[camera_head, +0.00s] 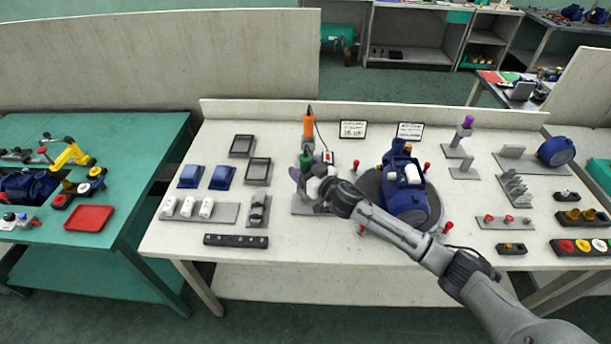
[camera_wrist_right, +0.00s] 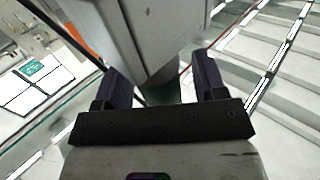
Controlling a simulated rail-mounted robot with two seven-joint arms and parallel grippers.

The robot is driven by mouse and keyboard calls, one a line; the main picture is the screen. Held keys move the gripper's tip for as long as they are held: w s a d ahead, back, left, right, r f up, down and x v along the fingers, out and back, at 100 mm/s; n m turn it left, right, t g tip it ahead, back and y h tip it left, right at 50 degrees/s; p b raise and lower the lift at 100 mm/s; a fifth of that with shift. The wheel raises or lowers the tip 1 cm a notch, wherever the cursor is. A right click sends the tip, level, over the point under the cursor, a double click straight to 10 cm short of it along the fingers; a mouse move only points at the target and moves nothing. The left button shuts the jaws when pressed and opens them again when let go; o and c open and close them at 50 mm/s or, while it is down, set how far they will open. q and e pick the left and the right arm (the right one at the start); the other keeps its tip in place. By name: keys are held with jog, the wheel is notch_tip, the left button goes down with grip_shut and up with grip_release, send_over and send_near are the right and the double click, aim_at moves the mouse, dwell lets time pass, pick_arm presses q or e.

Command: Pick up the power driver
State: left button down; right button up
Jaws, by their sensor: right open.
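The power driver (camera_head: 308,125) stands upright on the white table, its upper part orange and its lower part dark green. A grey stand plate (camera_head: 300,205) shows below it. My right gripper (camera_head: 304,174) is at the driver's lower part and hides some of it and of the stand. In the right wrist view the two dark fingers of my right gripper (camera_wrist_right: 162,84) are apart. A dark green part lies between them, and a grey block fills the space beyond. A bit of orange shows at the upper left there. I cannot tell whether the fingers touch anything. My left gripper is not in view.
A blue pump (camera_head: 408,195) on a round plate stands right of the driver, behind my right forearm. Blue blocks, black trays and a white-capped holder (camera_head: 200,211) are to the left. A low back wall (camera_head: 260,108) edges the table.

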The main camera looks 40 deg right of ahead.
jog(key=shift+w+a, duration=0.1)
jog(key=shift+w, duration=0.4)
jog(key=c, duration=1.1)
jog(key=shift+o, duration=0.2)
jog(key=shift+r, duration=0.1)
